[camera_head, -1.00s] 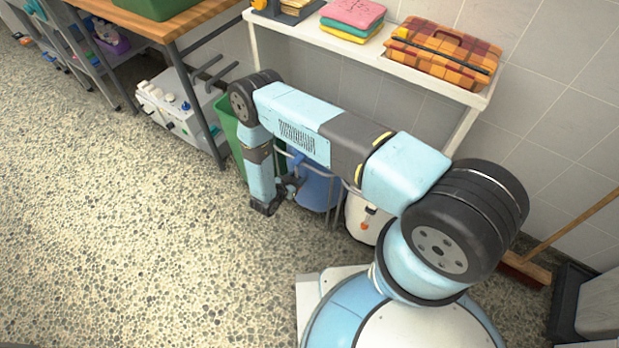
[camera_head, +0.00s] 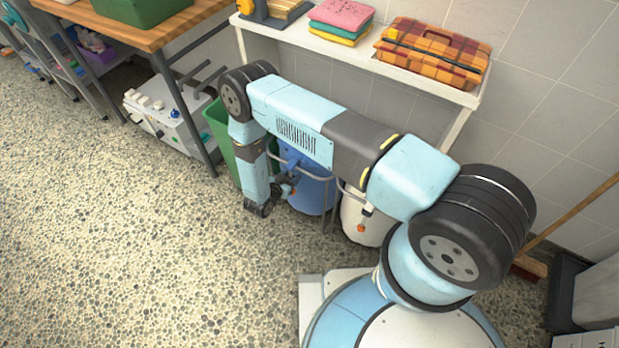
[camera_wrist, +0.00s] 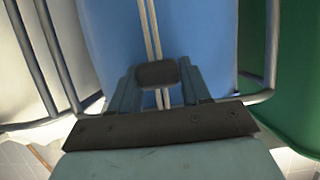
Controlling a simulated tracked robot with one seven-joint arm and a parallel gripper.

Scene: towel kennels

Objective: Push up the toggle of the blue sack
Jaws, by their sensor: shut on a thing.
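The blue sack (camera_head: 314,194) hangs in a metal frame, partly behind my arm. In the wrist view, the blue sack (camera_wrist: 206,40) fills the middle, with a pair of light cords (camera_wrist: 151,28) running down it. My gripper (camera_wrist: 157,75) is shut at the cords, close in front of the sack. A dark block sits between its fingers; I cannot tell whether it is pads or part of the toggle. In the head view, my gripper (camera_head: 284,189) is low by the sack's left side, with a small reddish spot at its tips, likely the toggle.
A green bin or sack (camera_head: 222,140) stands left of the blue sack, and a white sack (camera_head: 357,213) with an orange toggle (camera_head: 361,228) right of it. A white shelf (camera_head: 335,52) holds towels and a plaid case (camera_head: 432,52) above. The pebbled floor at left is clear.

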